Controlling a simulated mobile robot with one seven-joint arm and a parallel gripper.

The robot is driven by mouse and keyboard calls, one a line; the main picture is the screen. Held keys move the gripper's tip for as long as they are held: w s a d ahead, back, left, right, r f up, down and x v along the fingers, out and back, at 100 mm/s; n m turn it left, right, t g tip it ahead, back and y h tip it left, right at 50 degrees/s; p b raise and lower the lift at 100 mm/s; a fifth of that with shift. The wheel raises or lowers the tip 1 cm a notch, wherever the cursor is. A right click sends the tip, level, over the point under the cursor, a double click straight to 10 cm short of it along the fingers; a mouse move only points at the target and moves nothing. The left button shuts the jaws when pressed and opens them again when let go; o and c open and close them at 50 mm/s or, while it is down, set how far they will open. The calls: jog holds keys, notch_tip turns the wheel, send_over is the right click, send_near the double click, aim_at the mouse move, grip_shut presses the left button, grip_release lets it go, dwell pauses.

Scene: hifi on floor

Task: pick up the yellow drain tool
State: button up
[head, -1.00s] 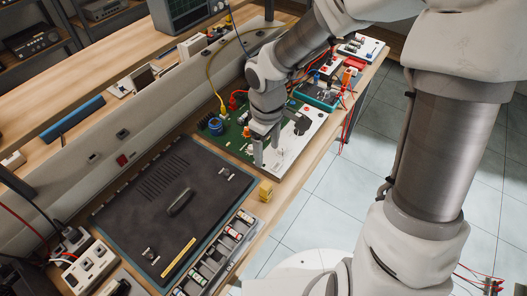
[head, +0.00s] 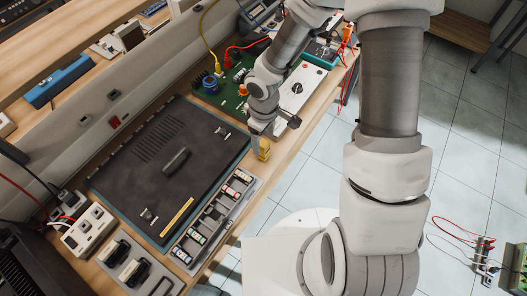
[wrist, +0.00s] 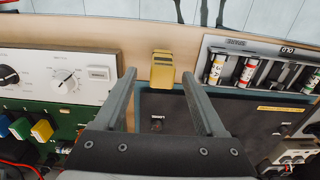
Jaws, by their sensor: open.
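The yellow drain tool (head: 264,149), which I take to be the small blocky yellow piece, stands on the wooden bench near its front edge, at the corner of the dark panel. In the wrist view the yellow tool (wrist: 162,66) appears upright between and beyond my fingertips, with a dark mark on its upper part. My gripper (head: 258,140) is open and empty, just beside the tool in the head view. In the wrist view both fingers of my gripper (wrist: 159,76) reach toward it, one on each side. I see no clear contact.
A dark panel (head: 150,165) bears a thin yellow strip (head: 176,217). A grey battery tray (head: 208,228) lies along its front. A green circuit board (head: 208,68) with a white plate (head: 305,85) lies behind the gripper. Floor is open beyond the bench edge.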

notch_tip(320, 180, down, 4)
jog(key=shift+s+r, duration=0.15)
jog(key=shift+r, duration=0.1)
grip_shut()
